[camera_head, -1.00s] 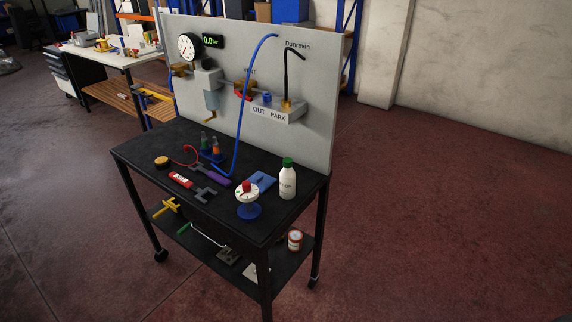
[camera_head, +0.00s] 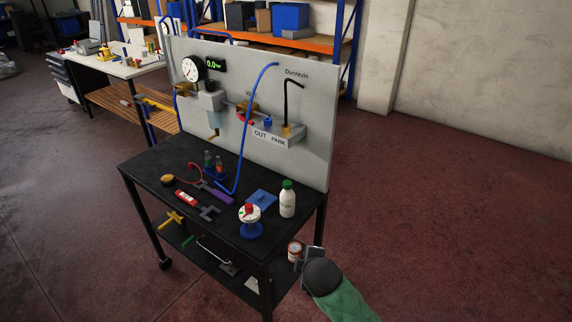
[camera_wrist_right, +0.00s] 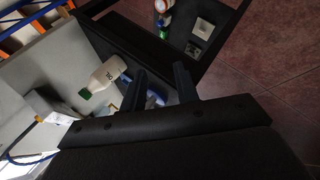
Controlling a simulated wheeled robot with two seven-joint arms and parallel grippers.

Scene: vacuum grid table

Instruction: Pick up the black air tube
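The black air tube (camera_head: 287,97) stands upright on the right of the grey panel. Its lower end is at the brass fitting of the block marked PARK, and its top bends over to the right. I cannot make the tube out clearly in the right wrist view. My right gripper (camera_head: 312,258) is low at the cart's right front corner, well below and apart from the tube. In the right wrist view its two fingers (camera_wrist_right: 159,76) are spread with nothing held between them. My left gripper is not in view.
A blue tube (camera_head: 245,125) hangs from the panel down to the black cart top (camera_head: 160,160). A white bottle with green cap (camera_head: 287,200) and a red-white dial on a blue base (camera_head: 250,220) stand near the cart's right side. Floor right of the cart is clear.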

